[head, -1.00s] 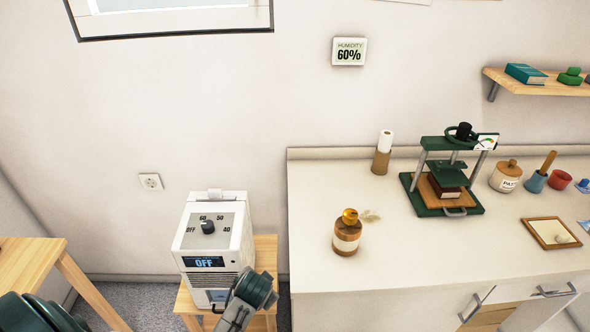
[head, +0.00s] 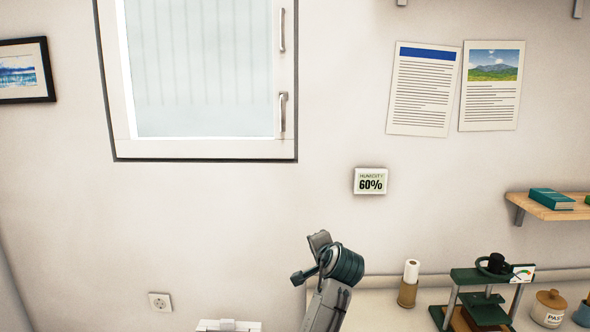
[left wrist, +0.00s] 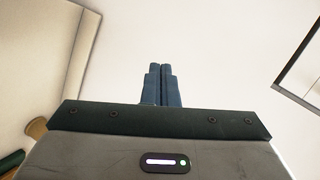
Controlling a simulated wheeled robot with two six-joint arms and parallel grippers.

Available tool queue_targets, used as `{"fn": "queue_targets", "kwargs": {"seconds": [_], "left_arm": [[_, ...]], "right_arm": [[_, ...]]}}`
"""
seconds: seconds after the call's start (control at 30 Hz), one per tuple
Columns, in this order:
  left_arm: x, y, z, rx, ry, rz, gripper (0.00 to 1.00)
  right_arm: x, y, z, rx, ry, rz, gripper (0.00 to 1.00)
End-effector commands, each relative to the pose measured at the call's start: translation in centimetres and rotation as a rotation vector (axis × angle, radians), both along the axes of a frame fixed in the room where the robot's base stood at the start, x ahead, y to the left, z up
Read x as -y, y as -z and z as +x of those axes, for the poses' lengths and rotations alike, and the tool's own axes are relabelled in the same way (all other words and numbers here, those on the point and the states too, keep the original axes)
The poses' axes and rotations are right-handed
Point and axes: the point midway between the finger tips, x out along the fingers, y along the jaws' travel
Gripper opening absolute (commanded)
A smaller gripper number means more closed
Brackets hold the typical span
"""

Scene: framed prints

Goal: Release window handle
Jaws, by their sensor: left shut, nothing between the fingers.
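The window (head: 205,148) is on the wall at the upper left of the head view, its top cut off. Its pane is frosted and its frame white with a dark outer edge. On its right stile are a silver lower handle (head: 283,112) and an upper one (head: 282,30), both upright. One of my arms rises from the bottom of the head view, below and right of the window, clear of both handles. In the left wrist view my left gripper (left wrist: 161,72) has its blue fingers together and empty. A dark-edged frame corner (left wrist: 284,88) shows at right there. My right gripper is not seen.
A humidity display (head: 370,181), two pinned sheets (head: 423,88) and a wooden shelf (head: 550,210) are on the wall to the right. A green press (head: 485,302) stands on the counter. A framed print (head: 25,70) hangs left.

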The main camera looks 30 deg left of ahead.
Motion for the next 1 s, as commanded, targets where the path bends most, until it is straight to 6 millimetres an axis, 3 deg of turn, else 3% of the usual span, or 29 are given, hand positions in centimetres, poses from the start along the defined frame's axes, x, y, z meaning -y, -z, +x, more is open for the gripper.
{"fn": "queue_targets", "kwargs": {"seconds": [0.03, 0.23, 0.4, 0.53, 0.73, 1.0], "left_arm": [[-0.1, -2.8, 1.1, 0.013, -0.005, 0.035, 0.0], [-0.5, -13.0, 4.1, 0.028, -0.035, 0.195, 0.0], [-0.6, -21.7, 5.2, 0.031, -0.072, 0.322, 0.0], [-0.5, -27.0, 5.3, 0.028, -0.1, 0.396, 0.0], [-0.4, -31.3, 5.1, 0.02, -0.127, 0.456, 0.0], [-0.4, -32.0, 5.0, 0.018, -0.133, 0.467, 0.0]], "right_arm": [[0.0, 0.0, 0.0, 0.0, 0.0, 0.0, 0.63], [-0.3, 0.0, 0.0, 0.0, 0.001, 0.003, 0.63], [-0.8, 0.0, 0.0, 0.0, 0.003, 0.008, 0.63], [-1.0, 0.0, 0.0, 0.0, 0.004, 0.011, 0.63], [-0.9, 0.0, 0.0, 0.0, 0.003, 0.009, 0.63], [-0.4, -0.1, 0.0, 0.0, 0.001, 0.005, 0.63]]}}
